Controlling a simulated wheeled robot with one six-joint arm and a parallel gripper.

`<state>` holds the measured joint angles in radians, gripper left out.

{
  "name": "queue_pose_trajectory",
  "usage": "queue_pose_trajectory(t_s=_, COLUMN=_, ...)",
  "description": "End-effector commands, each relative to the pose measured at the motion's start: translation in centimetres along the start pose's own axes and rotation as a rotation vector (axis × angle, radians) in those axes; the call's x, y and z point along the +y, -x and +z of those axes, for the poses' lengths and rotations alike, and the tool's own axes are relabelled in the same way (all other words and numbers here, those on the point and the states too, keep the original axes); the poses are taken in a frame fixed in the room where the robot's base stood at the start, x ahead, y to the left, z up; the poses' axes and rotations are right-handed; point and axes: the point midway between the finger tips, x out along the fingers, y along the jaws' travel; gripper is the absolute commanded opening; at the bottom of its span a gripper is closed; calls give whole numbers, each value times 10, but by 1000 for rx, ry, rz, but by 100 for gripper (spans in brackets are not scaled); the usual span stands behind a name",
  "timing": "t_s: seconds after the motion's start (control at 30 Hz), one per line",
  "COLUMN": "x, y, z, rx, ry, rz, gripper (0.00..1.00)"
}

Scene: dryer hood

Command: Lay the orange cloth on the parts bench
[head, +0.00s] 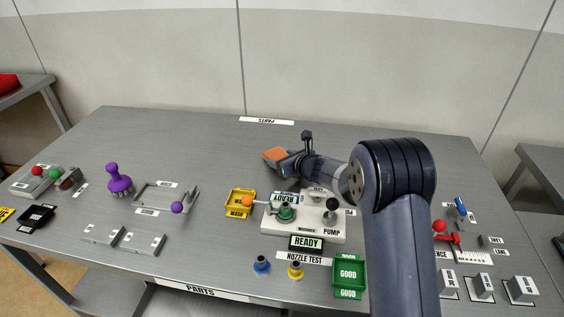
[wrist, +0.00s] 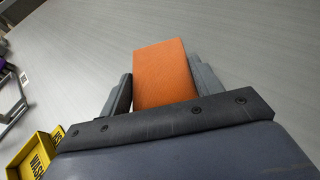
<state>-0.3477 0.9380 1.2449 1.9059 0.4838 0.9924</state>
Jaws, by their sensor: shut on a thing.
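The orange cloth (wrist: 163,75) is a folded block held between the two fingers of my gripper (wrist: 163,88) in the wrist view. In the head view the cloth (head: 274,154) sticks out from the tip of my gripper (head: 281,161), above the rear middle of the parts bench (head: 200,130). My gripper is shut on the cloth. The bench is a grey metal table with a PARTS label at its back edge and another at its front. I cannot tell whether the cloth touches the bench top.
A yellow WASH tray (head: 240,204) and the white nozzle test unit (head: 303,225) with its pump stand in front of my gripper. A green GOOD tray (head: 349,277) is at the front. A purple-knobbed tool (head: 119,181) stands left. The bench's rear left is clear.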

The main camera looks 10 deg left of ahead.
Motion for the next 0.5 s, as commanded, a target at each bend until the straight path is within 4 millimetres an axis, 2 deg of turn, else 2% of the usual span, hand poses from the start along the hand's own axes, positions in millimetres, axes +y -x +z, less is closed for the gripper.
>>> queue_pose_trajectory(t_s=0.43, x=0, y=-3, z=-7, rx=-1, ry=1, rz=0, gripper=39)
queue_pose_trajectory(t_s=0.47, x=0, y=-3, z=-6, rx=-1, ry=1, rz=-1, gripper=63)
queue_pose_trajectory(t_s=0.5, x=0, y=-2, z=-6, rx=-1, ry=1, rz=-1, gripper=66)
